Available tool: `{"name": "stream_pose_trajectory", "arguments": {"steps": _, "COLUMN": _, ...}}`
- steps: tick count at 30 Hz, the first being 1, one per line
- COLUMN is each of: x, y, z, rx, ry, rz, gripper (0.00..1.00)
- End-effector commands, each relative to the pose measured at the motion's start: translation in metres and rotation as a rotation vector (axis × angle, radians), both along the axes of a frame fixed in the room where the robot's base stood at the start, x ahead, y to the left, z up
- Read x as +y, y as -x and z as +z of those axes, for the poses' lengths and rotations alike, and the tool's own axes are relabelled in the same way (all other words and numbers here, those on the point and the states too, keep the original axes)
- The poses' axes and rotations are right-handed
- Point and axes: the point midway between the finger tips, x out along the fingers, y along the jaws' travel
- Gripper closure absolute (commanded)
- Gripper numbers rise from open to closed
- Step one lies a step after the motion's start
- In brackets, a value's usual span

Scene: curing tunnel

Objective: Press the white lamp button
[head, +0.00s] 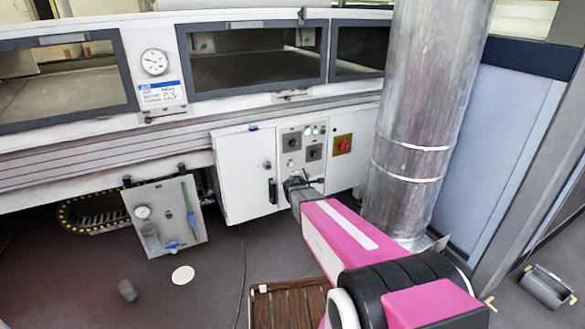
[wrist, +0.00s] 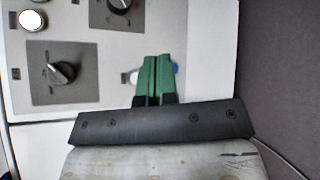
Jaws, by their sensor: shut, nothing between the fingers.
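A round bright white button or lamp (wrist: 30,20) with a metal rim sits at the top left of the wrist view, on the white control panel. In the head view small pale lamps (head: 308,131) show near the panel's top; I cannot tell their colours apart well. My gripper (wrist: 155,60) is shut and empty, its green fingers well to the right of and below the bright button in the wrist view. A pale round part (wrist: 130,77) and a blue part (wrist: 175,68) are partly hidden by the fingers. Whether the fingertips touch the panel cannot be told.
Two black rotary knobs, the nearer one (wrist: 62,72) on a grey plate, stand out from the panel. A red button (head: 343,146) on a yellow plate is to its right. The white cabinet door (head: 245,175) is at its left. A large metal duct (head: 425,110) stands close at the right.

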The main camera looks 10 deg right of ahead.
Motion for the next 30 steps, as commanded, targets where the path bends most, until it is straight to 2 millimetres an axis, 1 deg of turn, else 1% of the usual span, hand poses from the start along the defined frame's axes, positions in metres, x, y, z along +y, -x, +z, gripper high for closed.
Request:
{"name": "stream_pose_trajectory", "arguments": {"steps": 1, "x": 0.004, "y": -0.007, "z": -0.002, "rx": 0.003, "ry": 0.028, "rz": 0.027, "gripper": 1.0}}
{"name": "stream_pose_trajectory", "arguments": {"steps": 5, "x": 0.01, "y": -0.013, "z": -0.003, "rx": 0.008, "ry": 0.074, "rz": 0.07, "gripper": 1.0}}
{"name": "stream_pose_trajectory", "arguments": {"steps": 21, "x": 0.013, "y": -0.017, "z": -0.003, "rx": 0.01, "ry": 0.085, "rz": 0.079, "gripper": 1.0}}
{"name": "stream_pose_trajectory", "arguments": {"steps": 26, "x": 0.015, "y": -0.027, "z": -0.003, "rx": 0.009, "ry": 0.084, "rz": 0.079, "gripper": 1.0}}
{"name": "stream_pose_trajectory", "arguments": {"steps": 30, "x": 0.02, "y": -0.041, "z": -0.004, "rx": 0.009, "ry": 0.085, "rz": 0.08, "gripper": 1.0}}
